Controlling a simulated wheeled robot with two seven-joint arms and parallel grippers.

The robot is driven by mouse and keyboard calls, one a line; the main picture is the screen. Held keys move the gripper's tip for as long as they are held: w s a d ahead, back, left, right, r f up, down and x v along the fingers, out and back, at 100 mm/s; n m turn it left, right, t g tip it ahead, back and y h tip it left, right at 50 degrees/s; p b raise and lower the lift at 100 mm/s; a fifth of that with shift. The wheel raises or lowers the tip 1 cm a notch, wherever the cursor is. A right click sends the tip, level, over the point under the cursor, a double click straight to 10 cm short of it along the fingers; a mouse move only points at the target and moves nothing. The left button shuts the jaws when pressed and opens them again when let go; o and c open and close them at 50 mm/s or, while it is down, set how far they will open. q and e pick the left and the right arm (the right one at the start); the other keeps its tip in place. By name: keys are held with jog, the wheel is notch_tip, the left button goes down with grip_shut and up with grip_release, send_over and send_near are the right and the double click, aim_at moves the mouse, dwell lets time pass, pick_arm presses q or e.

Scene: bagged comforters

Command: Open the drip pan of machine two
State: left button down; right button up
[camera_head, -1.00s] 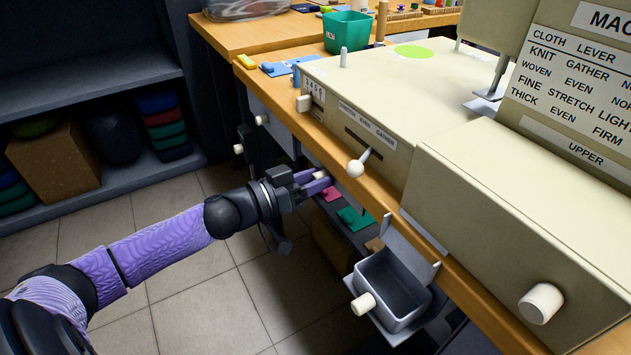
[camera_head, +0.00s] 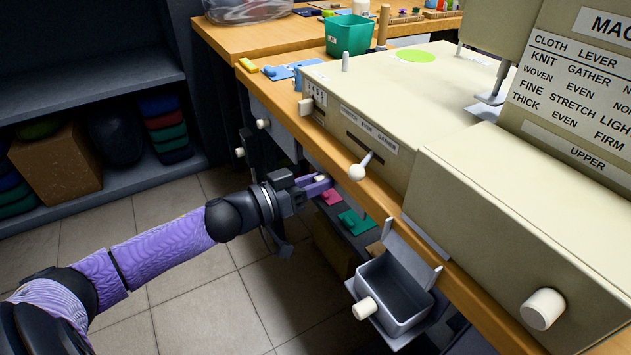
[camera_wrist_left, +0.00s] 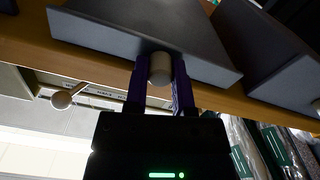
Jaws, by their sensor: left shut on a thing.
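My left gripper (camera_head: 319,183) is under the front edge of the wooden table, below the machine's lever. In the left wrist view, its two purple fingers are closed on a round pale knob (camera_wrist_left: 160,68) on a dark grey box (camera_wrist_left: 140,35) beneath the tabletop. The fingers and arm mostly hide that box in the head view. To the right, an open grey pan (camera_head: 395,287) with a white knob (camera_head: 365,308) hangs below the table. The cream machine (camera_head: 395,85) stands on top; its name sign is cut off. My right gripper is out of view.
A white-tipped lever (camera_head: 357,172) sticks out just above my gripper. Another white knob (camera_head: 543,308) is on the machine's front at right. A green bin (camera_head: 348,35) stands behind. Shelves (camera_head: 90,90) are at left; the tiled floor (camera_head: 190,290) below is clear.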

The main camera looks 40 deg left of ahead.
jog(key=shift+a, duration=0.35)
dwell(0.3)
